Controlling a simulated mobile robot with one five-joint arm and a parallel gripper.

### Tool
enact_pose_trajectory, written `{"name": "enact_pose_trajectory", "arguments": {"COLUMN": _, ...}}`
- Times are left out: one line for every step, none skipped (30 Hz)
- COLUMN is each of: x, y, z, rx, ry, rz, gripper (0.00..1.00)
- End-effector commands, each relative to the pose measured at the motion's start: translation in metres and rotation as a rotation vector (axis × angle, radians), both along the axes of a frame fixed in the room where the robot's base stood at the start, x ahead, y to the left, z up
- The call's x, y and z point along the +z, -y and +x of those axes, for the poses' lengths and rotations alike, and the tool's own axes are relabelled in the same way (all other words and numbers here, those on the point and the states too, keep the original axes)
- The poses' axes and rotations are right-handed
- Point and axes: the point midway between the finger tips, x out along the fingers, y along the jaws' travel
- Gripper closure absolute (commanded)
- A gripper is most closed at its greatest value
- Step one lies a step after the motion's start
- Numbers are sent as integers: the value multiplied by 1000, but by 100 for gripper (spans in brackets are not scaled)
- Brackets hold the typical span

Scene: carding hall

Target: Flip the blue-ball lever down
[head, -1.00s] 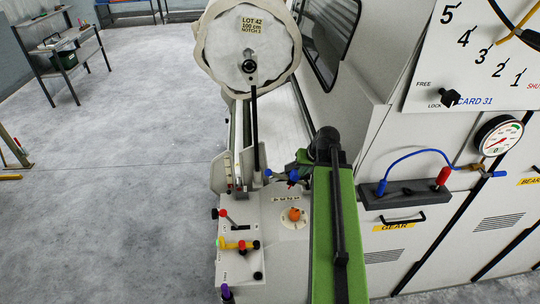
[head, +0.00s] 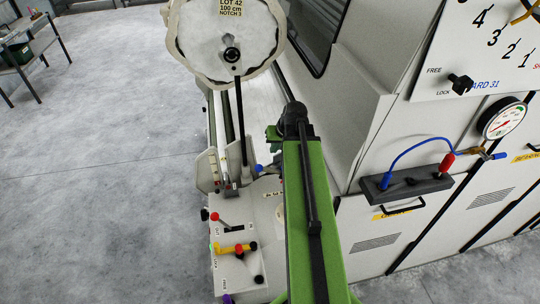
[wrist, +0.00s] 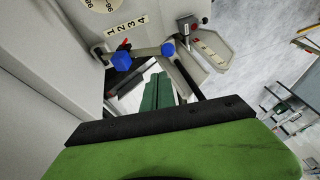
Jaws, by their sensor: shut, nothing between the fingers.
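The blue ball (head: 259,168) stands at the back of the white control panel (head: 245,215), beside the grey guide plates. In the wrist view the blue ball (wrist: 168,48) sits at the end of a grey bar, with a blue block (wrist: 121,61) to its left. My gripper's green fingers (wrist: 157,92) are shut and empty, a little below the ball in that picture and apparently not touching it. In the head view my gripper (head: 272,134) shows only in part beside my arm, above and right of the ball.
The panel also bears a red-ball lever (head: 221,216), a yellow handle (head: 235,248) and a purple knob (head: 227,299). A large lap roll (head: 230,30) stands behind. The machine cabinet with a blue hose (head: 418,155) is at right. Open floor lies left.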

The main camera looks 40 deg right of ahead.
Motion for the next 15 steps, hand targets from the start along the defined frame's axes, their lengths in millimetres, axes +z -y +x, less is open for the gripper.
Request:
{"name": "enact_pose_trajectory", "arguments": {"x": -11, "y": 1, "z": 3, "rx": -1, "ry": 0, "rz": 0, "gripper": 100}}
{"name": "enact_pose_trajectory", "arguments": {"x": -15, "y": 2, "z": 4, "rx": -1, "ry": 0, "rz": 0, "gripper": 100}}
{"name": "enact_pose_trajectory", "arguments": {"x": -22, "y": 2, "z": 6, "rx": -2, "ry": 0, "rz": 0, "gripper": 100}}
{"name": "enact_pose_trajectory", "arguments": {"x": -28, "y": 3, "z": 8, "rx": -2, "ry": 0, "rz": 0, "gripper": 100}}
{"name": "enact_pose_trajectory", "arguments": {"x": -33, "y": 3, "z": 11, "rx": -2, "ry": 0, "rz": 0, "gripper": 100}}
{"name": "enact_pose_trajectory", "arguments": {"x": -42, "y": 3, "z": 14, "rx": -2, "ry": 0, "rz": 0, "gripper": 100}}
{"name": "enact_pose_trajectory", "arguments": {"x": -48, "y": 3, "z": 16, "rx": -2, "ry": 0, "rz": 0, "gripper": 100}}
{"name": "enact_pose_trajectory", "arguments": {"x": -54, "y": 3, "z": 19, "rx": -3, "ry": 0, "rz": -1, "gripper": 100}}
{"name": "enact_pose_trajectory", "arguments": {"x": -63, "y": 3, "z": 23, "rx": -3, "ry": -1, "rz": -1, "gripper": 100}}
{"name": "enact_pose_trajectory", "arguments": {"x": -69, "y": 3, "z": 25, "rx": -3, "ry": -1, "rz": -1, "gripper": 100}}
{"name": "enact_pose_trajectory", "arguments": {"x": -75, "y": 3, "z": 28, "rx": -3, "ry": -1, "rz": -1, "gripper": 100}}
{"name": "enact_pose_trajectory", "arguments": {"x": -83, "y": 3, "z": 31, "rx": -3, "ry": -1, "rz": 0, "gripper": 100}}
{"name": "enact_pose_trajectory", "arguments": {"x": -89, "y": 3, "z": 34, "rx": -3, "ry": -1, "rz": 0, "gripper": 100}}
{"name": "enact_pose_trajectory", "arguments": {"x": -95, "y": 3, "z": 37, "rx": -3, "ry": -1, "rz": 0, "gripper": 100}}
{"name": "enact_pose_trajectory", "arguments": {"x": -102, "y": 1, "z": 40, "rx": -3, "ry": -1, "rz": 0, "gripper": 100}}
